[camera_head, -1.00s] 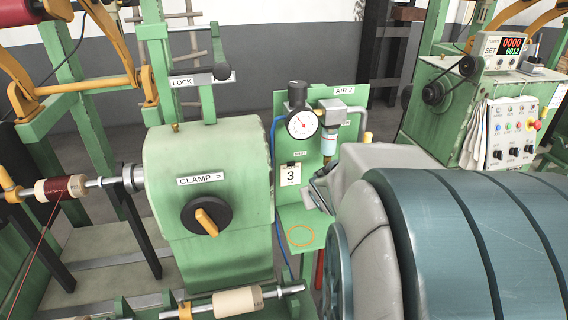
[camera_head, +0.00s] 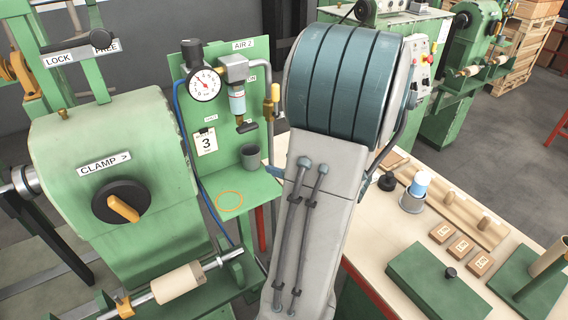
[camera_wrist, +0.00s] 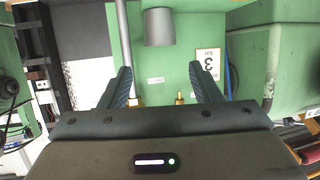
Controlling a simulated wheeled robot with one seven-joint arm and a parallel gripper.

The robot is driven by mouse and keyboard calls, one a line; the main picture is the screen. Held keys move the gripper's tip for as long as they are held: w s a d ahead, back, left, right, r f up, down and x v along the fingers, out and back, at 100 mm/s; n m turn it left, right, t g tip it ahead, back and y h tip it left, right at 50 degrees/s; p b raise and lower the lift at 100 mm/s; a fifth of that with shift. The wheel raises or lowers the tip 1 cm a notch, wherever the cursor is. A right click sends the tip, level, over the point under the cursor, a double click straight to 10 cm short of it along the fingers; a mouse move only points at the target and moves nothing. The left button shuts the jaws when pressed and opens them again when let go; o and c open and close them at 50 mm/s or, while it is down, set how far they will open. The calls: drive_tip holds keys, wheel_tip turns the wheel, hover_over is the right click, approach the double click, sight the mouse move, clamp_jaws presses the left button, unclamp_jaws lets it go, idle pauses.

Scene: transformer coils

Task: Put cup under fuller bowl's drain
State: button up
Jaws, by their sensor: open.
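A dark grey cup (camera_head: 250,157) stands upright on the green shelf of the AIR 2 panel, right of an orange ring (camera_head: 229,200) marked on the shelf. A clear bowl (camera_head: 237,103) with pale blue liquid hangs above, its dark drain (camera_head: 247,127) just over the cup's height. In the upside-down wrist view, a grey cylinder that looks like the cup (camera_wrist: 158,27) shows beyond the fingertips. My gripper (camera_wrist: 159,68) is open and empty, pointed at the panel. In the head view my arm hides most of it. No second bowl is in view.
A round gauge (camera_head: 204,84) and a "3" tag (camera_head: 205,142) are on the panel. The green clamp machine (camera_head: 115,160) stands close on the left. A workbench (camera_head: 400,235) with blocks and a green box (camera_head: 437,277) is on the right.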

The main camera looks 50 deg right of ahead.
sight(256, 156)
drive_tip(key=x, duration=1.4)
drive_tip(key=shift+s, duration=0.1)
drive_tip(key=c, duration=0.6)
